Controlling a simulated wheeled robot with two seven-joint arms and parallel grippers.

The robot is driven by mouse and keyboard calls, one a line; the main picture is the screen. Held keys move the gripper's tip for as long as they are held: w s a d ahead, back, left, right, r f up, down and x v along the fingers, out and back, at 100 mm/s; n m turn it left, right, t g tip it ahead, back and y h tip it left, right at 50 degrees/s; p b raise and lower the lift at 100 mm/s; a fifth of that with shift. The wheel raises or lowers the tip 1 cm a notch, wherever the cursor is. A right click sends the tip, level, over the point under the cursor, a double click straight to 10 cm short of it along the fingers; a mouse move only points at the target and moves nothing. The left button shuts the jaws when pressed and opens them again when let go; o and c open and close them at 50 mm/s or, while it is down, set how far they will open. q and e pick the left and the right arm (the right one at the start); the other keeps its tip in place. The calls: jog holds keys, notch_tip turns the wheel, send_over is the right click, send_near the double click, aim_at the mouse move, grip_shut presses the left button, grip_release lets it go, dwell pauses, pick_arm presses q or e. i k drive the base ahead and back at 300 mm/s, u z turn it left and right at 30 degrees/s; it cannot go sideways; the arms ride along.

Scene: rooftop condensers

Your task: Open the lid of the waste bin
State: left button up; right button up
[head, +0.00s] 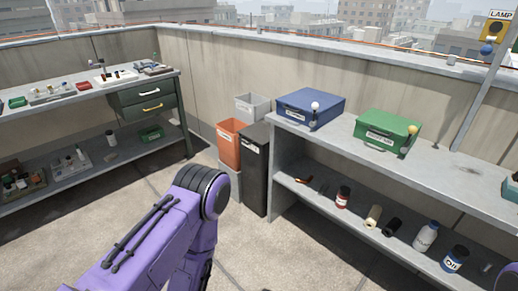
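A tall black bin (256,178) with a closed dark top and a small pale label stands on the floor against the left end of the right-hand shelf unit. It looks like the waste bin, but its label is too small to read. An open orange bin (229,150) stands beside it on the left, above a grey bin. My purple left arm comes in from the lower left and bends in front of the bins, apart from them as far as I can tell. Neither gripper shows in the view.
The right-hand bench (461,165) carries a blue case (309,108) and a green case (386,131), with several jars and bottles on its lower shelf. A left workbench (84,96) has drawers and small parts. Open floor (300,260) lies between.

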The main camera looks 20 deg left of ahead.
aim_at(258, 133)
jog(key=u, duration=0.65)
jog(key=i, duration=0.55)
jog(key=u, duration=1.05)
jog(key=i, duration=0.85)
jog(key=z, duration=0.6)
jog(key=i, duration=0.65)
jog(key=z, duration=0.55)
